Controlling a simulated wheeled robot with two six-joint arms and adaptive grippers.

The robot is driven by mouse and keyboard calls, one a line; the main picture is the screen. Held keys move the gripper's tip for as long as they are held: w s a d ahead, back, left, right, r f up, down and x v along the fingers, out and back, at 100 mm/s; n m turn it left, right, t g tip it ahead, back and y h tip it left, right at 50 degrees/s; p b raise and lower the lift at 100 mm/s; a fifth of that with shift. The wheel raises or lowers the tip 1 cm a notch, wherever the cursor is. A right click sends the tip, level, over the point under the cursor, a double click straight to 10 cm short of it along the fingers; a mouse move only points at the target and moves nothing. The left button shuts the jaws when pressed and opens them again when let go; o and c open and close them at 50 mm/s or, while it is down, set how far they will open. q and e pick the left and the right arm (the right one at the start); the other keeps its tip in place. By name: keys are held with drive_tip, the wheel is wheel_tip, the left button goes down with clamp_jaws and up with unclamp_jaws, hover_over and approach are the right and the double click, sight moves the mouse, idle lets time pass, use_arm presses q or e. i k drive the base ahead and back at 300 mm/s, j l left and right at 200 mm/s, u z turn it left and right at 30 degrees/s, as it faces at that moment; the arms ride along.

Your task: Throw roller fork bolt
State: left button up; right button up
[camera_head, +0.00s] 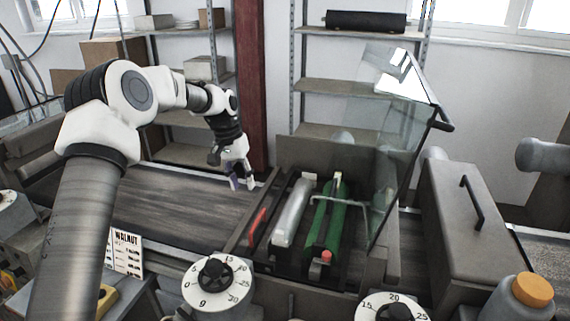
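The roller station holds a silver roller (291,213) and a green roller (335,215) lying side by side in a dark frame. A red handle (257,228) stands at the left of the silver roller. A small red knob (326,256) sits at the near end of the green roller. I cannot tell which of these red parts belongs to the fork bolt. My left gripper (242,183) points down above the belt, up and left of the red handle and apart from it. Its fingers are spread, with nothing seen between them. My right gripper is not in view.
A clear hinged guard (395,150) stands raised right of the rollers. A conveyor belt (170,205) runs in from the left. Numbered dials (214,272) stand in front. A grey box with a handle (470,225) and an orange-capped container (520,300) are at right.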

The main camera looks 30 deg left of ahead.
sight(326, 258)
drive_tip(key=k, duration=1)
